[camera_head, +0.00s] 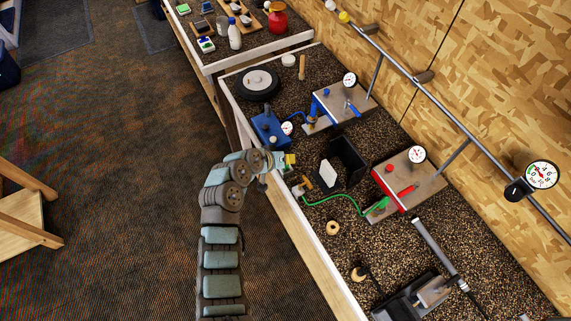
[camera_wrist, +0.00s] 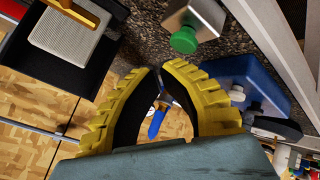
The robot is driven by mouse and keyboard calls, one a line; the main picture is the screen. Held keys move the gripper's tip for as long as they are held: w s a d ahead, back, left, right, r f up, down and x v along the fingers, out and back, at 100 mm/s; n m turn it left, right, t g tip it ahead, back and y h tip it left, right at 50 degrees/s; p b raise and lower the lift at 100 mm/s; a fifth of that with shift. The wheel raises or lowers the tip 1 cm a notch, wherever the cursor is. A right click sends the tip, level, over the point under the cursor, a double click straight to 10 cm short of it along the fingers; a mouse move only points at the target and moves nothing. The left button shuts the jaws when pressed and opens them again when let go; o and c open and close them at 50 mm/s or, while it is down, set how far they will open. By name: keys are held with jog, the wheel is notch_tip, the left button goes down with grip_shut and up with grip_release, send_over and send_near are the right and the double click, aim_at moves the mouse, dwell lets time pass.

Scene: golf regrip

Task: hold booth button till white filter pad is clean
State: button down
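The booth is a black open box (camera_head: 347,162) in the middle of the bench; it also shows at the upper left of the wrist view (camera_wrist: 96,78). Its filter pad (camera_head: 328,173) looks white in the head view and pale grey with fine lines in the wrist view (camera_wrist: 68,36). A brass rod (camera_wrist: 80,12) crosses the pad there. A green button (camera_wrist: 184,40) sits on a grey metal box (camera_wrist: 200,14), just beyond my fingertips; I cannot make it out in the head view. My gripper (camera_head: 291,159), with yellow fingers, has its tips together (camera_wrist: 158,69), empty, apart from the button.
A blue device (camera_head: 269,130) stands close behind my gripper. A green hose (camera_head: 335,197) runs to a red-fronted box (camera_head: 409,181) with a gauge. A wooden ring (camera_head: 333,228) lies nearer. A wheel (camera_head: 258,83) lies at the back. The bench has a white front edge (camera_head: 305,235).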

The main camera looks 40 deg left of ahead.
jog(key=shift+r+p, duration=1.45)
jog(key=shift+r, duration=1.05)
jog(key=shift+w, duration=0.15)
